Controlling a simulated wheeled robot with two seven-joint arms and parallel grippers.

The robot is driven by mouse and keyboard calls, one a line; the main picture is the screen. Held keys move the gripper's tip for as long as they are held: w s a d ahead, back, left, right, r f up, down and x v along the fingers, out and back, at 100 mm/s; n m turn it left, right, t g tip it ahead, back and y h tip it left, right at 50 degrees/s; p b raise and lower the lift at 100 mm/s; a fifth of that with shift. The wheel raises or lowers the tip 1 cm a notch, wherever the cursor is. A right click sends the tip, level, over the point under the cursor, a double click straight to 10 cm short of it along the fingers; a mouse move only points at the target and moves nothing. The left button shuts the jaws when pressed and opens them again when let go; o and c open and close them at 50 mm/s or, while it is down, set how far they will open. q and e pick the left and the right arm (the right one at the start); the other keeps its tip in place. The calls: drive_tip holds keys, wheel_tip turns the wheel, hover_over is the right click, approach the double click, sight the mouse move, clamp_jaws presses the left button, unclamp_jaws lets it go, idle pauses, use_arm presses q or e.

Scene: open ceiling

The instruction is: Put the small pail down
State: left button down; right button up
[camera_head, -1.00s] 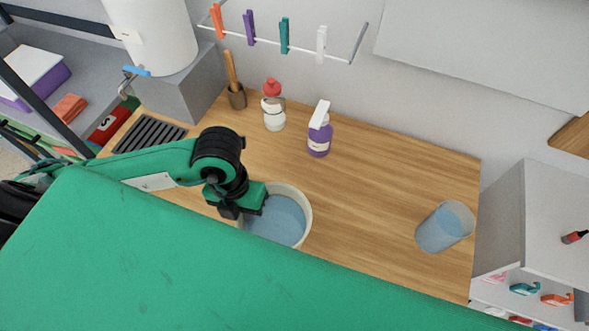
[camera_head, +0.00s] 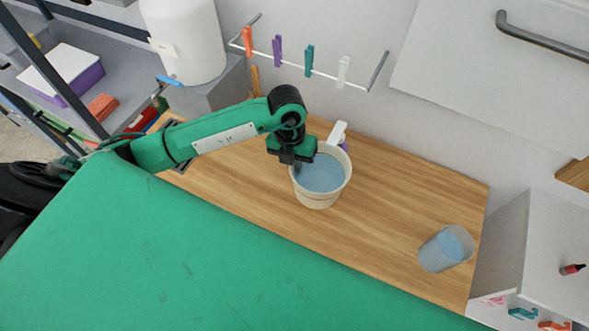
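The small pail (camera_head: 318,200) is cream-coloured, with blue liquid or a blue inside showing at its open top. It is upright over the wooden counter (camera_head: 385,215), left of its middle. My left gripper (camera_head: 293,163) points down at the pail's left rim, with its fingertips at the rim. The fingers look closed on the rim, though the tips are partly hidden. I cannot tell for sure whether the pail's base touches the counter. My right gripper is not in view.
A spray bottle (camera_head: 338,133) is partly hidden behind the pail. A rail with several clothes pegs (camera_head: 309,61) hangs above. A white tank (camera_head: 185,42) stands at the back left. The counter between pail and tumbler is clear.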

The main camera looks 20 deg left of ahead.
sight(319, 178)
use_arm(q)
drive_tip(key=shift+f+p, duration=0.45)
drive_tip(key=shift+f, duration=0.05)
drive_tip(key=shift+f+p, duration=0.5)
drive_tip(key=shift+f, duration=0.65)
drive_tip(key=shift+f, duration=0.1)
drive_tip(key=c, duration=1.6)
unclamp_jaws()
drive_tip(key=shift+f, duration=0.1)
drive_tip(key=shift+s, duration=0.1)
